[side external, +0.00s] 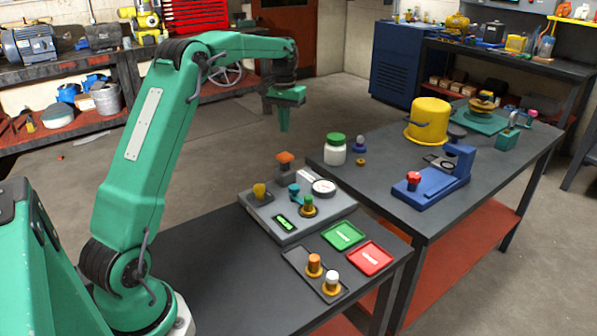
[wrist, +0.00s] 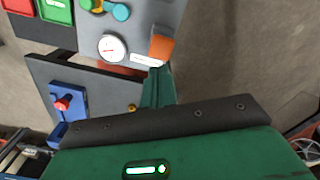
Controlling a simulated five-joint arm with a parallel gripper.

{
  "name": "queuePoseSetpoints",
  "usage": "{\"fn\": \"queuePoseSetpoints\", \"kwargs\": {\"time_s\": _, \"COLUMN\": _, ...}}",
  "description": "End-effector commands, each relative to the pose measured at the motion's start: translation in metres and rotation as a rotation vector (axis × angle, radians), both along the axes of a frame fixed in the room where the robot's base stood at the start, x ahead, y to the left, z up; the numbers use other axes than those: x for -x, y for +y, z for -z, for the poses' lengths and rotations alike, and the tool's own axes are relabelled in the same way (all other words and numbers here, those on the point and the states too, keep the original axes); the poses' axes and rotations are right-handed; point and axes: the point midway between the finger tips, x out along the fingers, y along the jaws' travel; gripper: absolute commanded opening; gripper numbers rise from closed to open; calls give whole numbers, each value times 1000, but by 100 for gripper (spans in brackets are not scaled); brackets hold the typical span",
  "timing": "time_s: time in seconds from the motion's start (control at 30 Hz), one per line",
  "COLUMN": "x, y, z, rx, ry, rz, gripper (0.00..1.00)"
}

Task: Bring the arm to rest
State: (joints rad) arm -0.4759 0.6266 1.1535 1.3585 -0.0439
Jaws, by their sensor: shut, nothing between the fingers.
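My green arm reaches up and to the right in the side external view. My gripper (side external: 284,124) hangs pointing down, shut and empty, above and behind the grey test station. In the wrist view the shut fingertips (wrist: 158,75) overlap the edge of the station near an orange block. The tagged motors look like small cylinders with brass bases. One with a green top (side external: 308,206) stands on the station. One with an orange top (side external: 314,266) and one with a white top (side external: 331,283) stand on the dark tray (side external: 300,258).
The second table holds a white jar (side external: 335,152), a yellow bucket (side external: 427,120) and a blue fixture (side external: 436,182). Open floor lies behind my gripper.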

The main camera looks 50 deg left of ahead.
Motion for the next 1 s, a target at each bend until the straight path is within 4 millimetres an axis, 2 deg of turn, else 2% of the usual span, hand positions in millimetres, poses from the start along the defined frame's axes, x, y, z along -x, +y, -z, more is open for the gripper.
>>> {"fn": "queuePoseSetpoints", "kwargs": {"time_s": 0.17, "x": 5, "y": -16, "z": -15, "rx": -11, "ry": -21, "rz": 23, "gripper": 0}}
{"fn": "queuePoseSetpoints", "kwargs": {"time_s": 0.47, "x": 31, "y": -68, "z": -54, "rx": -40, "ry": -88, "rz": 101, "gripper": 0}}
{"fn": "queuePoseSetpoints", "kwargs": {"time_s": 0.7, "x": 63, "y": -113, "z": -79, "rx": -64, "ry": -149, "rz": 170, "gripper": 0}}
{"fn": "queuePoseSetpoints", "kwargs": {"time_s": 1.0, "x": 112, "y": -163, "z": -95, "rx": -88, "ry": -226, "rz": 256, "gripper": 0}}
